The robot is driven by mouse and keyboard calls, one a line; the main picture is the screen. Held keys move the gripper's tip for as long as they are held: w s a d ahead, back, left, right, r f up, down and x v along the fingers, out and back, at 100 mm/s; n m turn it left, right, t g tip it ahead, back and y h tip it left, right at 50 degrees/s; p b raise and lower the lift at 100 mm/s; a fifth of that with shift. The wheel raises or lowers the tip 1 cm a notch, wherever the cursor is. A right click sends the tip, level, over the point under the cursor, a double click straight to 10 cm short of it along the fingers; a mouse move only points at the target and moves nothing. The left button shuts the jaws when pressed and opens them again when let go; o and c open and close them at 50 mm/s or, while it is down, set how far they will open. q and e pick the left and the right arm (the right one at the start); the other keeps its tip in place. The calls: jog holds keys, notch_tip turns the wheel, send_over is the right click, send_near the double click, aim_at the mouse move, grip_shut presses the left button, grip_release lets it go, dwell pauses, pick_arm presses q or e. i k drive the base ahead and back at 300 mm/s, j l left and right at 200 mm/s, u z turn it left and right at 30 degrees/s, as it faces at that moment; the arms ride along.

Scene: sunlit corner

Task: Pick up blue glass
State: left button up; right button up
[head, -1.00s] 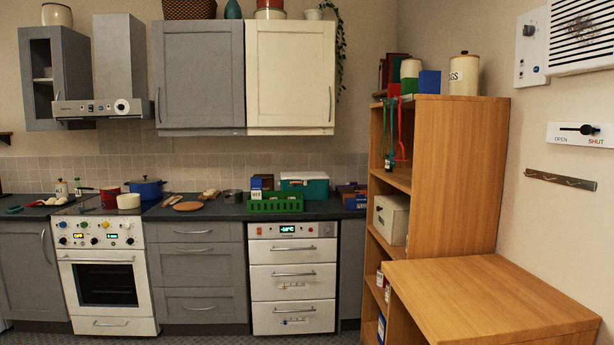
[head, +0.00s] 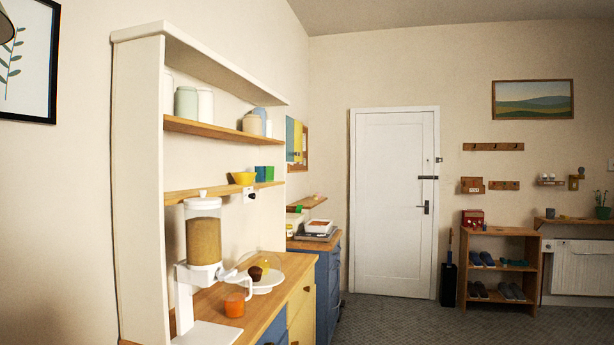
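A small blue cup-like thing (head: 269,173), possibly the blue glass, stands at the right end of the lower wooden shelf of a white hutch. It is small in the view, so I cannot tell whether it is glass. A green cup-like thing (head: 260,174) stands close beside it on the left. A yellow bowl (head: 243,178) is further left on the same shelf. Neither of my grippers shows in the head view.
Below, the hutch's wooden counter (head: 215,300) holds a cereal dispenser (head: 203,240), an orange cup (head: 234,305) and a domed cake stand (head: 262,282). A white door (head: 393,200) is shut at the back. The grey floor (head: 400,320) at centre right is clear.

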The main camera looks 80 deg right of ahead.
aim_at(260, 178)
jog(key=l+z, duration=1.15)
jog(key=i+l+z, duration=0.1)
jog(key=l+z, duration=0.25)
